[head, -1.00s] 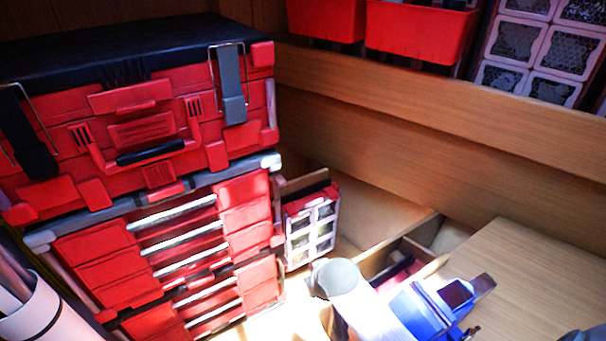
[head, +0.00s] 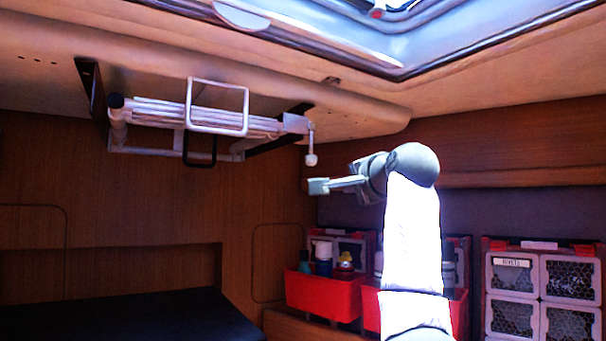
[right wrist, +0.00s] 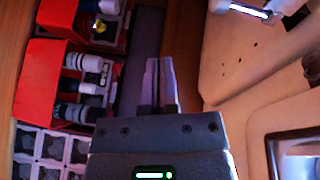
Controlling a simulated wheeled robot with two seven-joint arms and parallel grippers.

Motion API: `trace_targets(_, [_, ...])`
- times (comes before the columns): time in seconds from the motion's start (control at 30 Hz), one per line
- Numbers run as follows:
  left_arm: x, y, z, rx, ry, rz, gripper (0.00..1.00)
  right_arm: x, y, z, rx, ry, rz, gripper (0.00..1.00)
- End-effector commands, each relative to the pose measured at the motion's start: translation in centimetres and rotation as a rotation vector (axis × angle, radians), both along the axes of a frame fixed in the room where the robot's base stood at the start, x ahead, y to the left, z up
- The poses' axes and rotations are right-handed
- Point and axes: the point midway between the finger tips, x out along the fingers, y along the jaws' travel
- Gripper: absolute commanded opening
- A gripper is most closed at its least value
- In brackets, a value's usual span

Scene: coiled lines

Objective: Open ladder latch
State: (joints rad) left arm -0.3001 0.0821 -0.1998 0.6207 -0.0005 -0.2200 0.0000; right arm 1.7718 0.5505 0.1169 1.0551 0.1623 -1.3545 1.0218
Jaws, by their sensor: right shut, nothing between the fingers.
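The folded white ladder (head: 200,115) hangs under the ceiling at the left in the head view, between dark brackets. A small pale lever with a knob (head: 311,159), seemingly the latch, hangs down at its right end. My right gripper (head: 318,186) is shut and empty, pointing left just below and slightly right of the knob in the picture. A gap shows between them; I cannot tell the depth. In the right wrist view the shut fingers (right wrist: 161,68) hold nothing, and a white part (right wrist: 240,8), seemingly of the ladder, shows at the top right. My left gripper is out of view.
Red bins (head: 322,297) with bottles stand along the back wall, beside white-framed organizer drawers (head: 570,325). A skylight frame (head: 340,50) is overhead. A black surface (head: 130,318) lies at the lower left. The space below the ladder is free.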

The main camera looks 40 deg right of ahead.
Motion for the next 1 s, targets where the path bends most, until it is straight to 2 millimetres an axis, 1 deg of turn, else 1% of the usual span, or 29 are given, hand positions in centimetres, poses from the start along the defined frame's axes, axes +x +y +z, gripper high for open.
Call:
trace_targets(0.03, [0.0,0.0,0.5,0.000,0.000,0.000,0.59,-1.5,-0.6,2.3,0.042,-0.049,-0.002,0.00])
trace_targets(0.1, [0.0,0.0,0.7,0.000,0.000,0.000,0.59,-3.2,-1.2,4.3,0.091,-0.104,-0.002,0.00])
trace_targets(0.2, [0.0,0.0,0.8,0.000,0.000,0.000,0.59,-4.6,-1.6,5.8,0.131,-0.147,0.002,0.00])
trace_targets(0.3, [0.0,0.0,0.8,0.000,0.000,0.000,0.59,-5.1,-1.7,6.2,0.145,-0.161,0.003,0.00])
trace_targets(0.57, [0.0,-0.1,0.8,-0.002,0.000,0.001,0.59,-5.0,-1.7,6.2,0.142,-0.160,0.002,0.00])
trace_targets(0.67, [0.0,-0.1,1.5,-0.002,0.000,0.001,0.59,-4.2,-1.9,6.4,0.144,-0.157,0.002,0.00])
trace_targets(0.77, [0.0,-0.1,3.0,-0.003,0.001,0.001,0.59,-2.6,-2.5,6.6,0.144,-0.154,0.002,0.00])
trace_targets(1.0, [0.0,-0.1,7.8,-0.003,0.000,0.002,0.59,2.3,-4.1,7.1,0.145,-0.154,0.001,0.00])
